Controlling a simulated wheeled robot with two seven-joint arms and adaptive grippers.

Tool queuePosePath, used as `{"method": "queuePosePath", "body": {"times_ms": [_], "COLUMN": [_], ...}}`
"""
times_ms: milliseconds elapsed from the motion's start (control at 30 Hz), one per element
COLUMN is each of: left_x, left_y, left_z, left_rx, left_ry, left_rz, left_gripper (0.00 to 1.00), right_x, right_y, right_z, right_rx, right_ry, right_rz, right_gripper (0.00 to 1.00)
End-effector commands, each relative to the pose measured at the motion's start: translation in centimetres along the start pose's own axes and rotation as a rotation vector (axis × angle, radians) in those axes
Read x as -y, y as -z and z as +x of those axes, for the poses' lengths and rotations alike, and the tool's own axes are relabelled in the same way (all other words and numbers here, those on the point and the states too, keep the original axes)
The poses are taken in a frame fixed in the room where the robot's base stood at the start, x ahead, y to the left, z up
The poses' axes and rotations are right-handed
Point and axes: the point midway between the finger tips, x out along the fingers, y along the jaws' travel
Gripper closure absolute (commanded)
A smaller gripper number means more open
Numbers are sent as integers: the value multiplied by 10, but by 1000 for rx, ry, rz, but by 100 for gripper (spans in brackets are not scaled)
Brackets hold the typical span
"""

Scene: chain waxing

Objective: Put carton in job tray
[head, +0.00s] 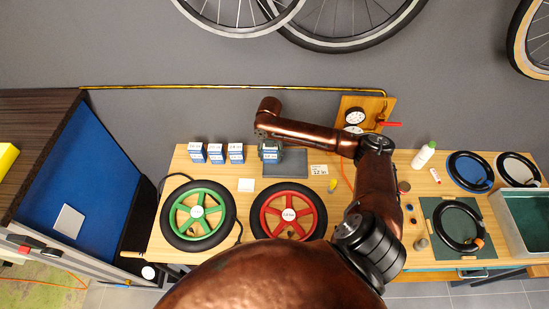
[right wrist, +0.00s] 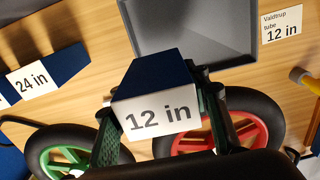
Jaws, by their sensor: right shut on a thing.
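The carton (right wrist: 160,119), dark blue with a white face reading "12 in", is between the fingers of my right gripper (right wrist: 163,100) in the right wrist view. In the head view my right gripper (head: 269,145) is shut on the carton (head: 270,155), largely covering it. The job tray appears to be the flat dark grey tray (head: 293,163), just right of the held carton. The tray (right wrist: 193,28) also shows beyond the carton in the right wrist view; the carton overlaps its near edge in the picture. The carton's height above the table is unclear. My left gripper is out of view.
Several blue-and-white cartons, including one (head: 216,153), stand left of my gripper. A green-rimmed wheel (head: 198,213) and a red-rimmed wheel (head: 288,213) lie in front. A "12 in" card (head: 319,170) lies right of the tray. A gauge panel (head: 362,115) stands behind my right arm.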

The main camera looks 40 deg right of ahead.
Motion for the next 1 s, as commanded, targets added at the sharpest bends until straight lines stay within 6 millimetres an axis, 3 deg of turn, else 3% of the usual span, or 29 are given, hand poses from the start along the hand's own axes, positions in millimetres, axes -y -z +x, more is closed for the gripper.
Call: {"method": "queuePosePath", "body": {"times_ms": [200, 367, 600, 967, 1000], "left_x": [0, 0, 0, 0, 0], "left_y": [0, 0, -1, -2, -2], "left_z": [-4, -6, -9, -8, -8], "left_rx": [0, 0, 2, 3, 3], "left_ry": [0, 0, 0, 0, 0], "left_rz": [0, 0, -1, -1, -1], "left_gripper": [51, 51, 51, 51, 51], "right_x": [10, 14, 14, 14, 14], "right_y": [-17, -23, -23, -23, -23], "right_z": [22, 30, 60, 65, 65], "right_rx": [2, 2, 1, 2, 2], "right_ry": [-1, 0, -1, -1, -1], "right_rz": [1, 2, 1, 0, 0], "right_gripper": [84, 84, 84, 84, 55]}}
